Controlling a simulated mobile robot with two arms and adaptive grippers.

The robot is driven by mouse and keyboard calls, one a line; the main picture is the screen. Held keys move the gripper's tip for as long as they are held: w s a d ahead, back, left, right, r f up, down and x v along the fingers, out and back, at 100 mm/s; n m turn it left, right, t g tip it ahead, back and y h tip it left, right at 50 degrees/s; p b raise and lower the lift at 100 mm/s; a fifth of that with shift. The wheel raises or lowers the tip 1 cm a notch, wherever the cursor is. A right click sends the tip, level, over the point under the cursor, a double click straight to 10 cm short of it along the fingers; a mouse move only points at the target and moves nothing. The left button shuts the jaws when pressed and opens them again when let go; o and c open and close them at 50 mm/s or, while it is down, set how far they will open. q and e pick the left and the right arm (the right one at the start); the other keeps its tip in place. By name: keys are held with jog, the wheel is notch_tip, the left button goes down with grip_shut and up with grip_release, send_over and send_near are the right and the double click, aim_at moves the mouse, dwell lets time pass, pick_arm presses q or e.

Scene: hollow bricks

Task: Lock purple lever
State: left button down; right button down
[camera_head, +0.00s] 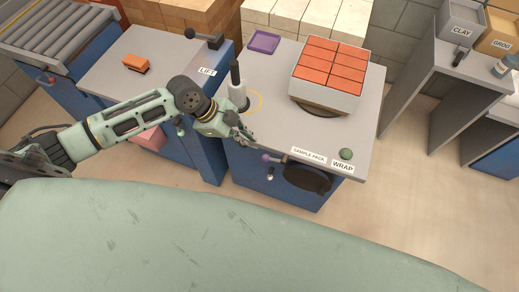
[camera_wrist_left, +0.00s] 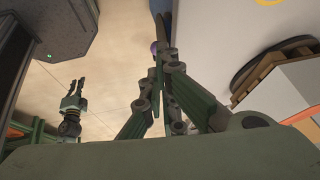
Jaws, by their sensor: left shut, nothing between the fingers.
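The purple lever shows its round purple knob (camera_head: 266,157) on the front edge of the wrapping table, left of the SAMPLE PACK label (camera_head: 308,154). My left gripper (camera_head: 247,138) is just above and left of the knob, pointing toward it, shut and empty. In the left wrist view my left gripper's fingers (camera_wrist_left: 158,72) are together, and a bit of purple (camera_wrist_left: 154,48) shows beside their tips. I cannot tell whether they touch it. A gripper farther off, apparently my right one (camera_wrist_left: 74,94), shows at the left of the wrist view; its jaw state is unclear.
A white crate of orange bricks (camera_head: 327,86) stands on a round turntable. A purple tray (camera_head: 264,42) lies at the back. A dark round part (camera_head: 307,178) and a green knob (camera_head: 346,154) are to the right.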

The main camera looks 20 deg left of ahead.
aim_at(264, 155)
pick_arm(q)
jog(key=p+x, duration=0.2)
jog(key=x, duration=0.8)
jog(key=shift+w+d+f, duration=0.1)
jog(key=shift+d+f, duration=0.05)
jog(key=shift+d, duration=0.05)
jog(key=shift+f, duration=0.1)
jog(key=shift+a+f+b, duration=0.1)
jog(key=shift+f+b, duration=0.1)
jog(key=shift+b, duration=0.25)
jog(key=shift+f, duration=0.15)
notch_tip(264, 155, down, 7)
jog(key=d+b, duration=0.1)
jog(key=b, duration=0.8)
jog(key=shift+d, duration=0.35)
